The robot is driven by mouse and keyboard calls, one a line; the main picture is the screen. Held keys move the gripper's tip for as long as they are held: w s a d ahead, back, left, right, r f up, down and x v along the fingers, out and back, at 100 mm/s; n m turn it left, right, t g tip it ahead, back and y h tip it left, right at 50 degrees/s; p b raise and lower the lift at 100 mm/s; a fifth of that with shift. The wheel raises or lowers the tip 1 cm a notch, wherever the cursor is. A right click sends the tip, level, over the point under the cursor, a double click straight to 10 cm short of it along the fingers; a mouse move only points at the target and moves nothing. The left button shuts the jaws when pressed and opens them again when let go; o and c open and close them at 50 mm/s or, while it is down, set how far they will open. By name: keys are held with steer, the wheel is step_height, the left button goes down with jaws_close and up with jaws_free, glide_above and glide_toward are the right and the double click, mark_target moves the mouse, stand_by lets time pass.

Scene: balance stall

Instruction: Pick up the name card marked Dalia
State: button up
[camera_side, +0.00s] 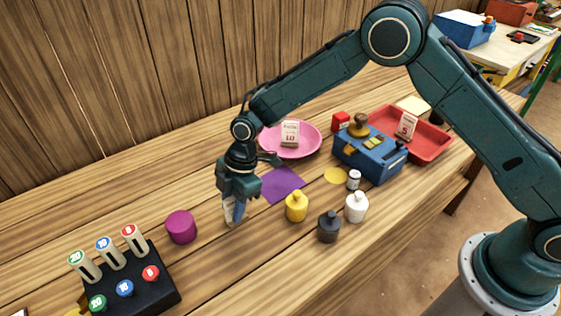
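No card that I can read as Dalia shows. A pale upright card (290,134) stands on the pink plate (313,142), with small unreadable writing above a 10. Another pale card (406,126) stands in the red tray (437,144) and shows a 5. A sliver of a white, dark-edged thing (19,313) is cut off at the bottom left corner; I cannot tell what it is. My gripper (234,213) points down low over the table, left of the purple square. Something pale and blue shows at its fingertips; I cannot tell if it is held.
A purple cylinder (181,227) stands left of my gripper. A black rack (152,287) with numbered pegs is at the lower left. Yellow (296,208), dark (329,228) and white (356,208) bottles stand to the right. A blue box (370,157) is behind them.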

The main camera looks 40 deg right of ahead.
steer(key=shift+a+f, duration=0.15)
steer(key=shift+f, duration=0.3)
steer(key=shift+c, duration=0.4)
jaws_close()
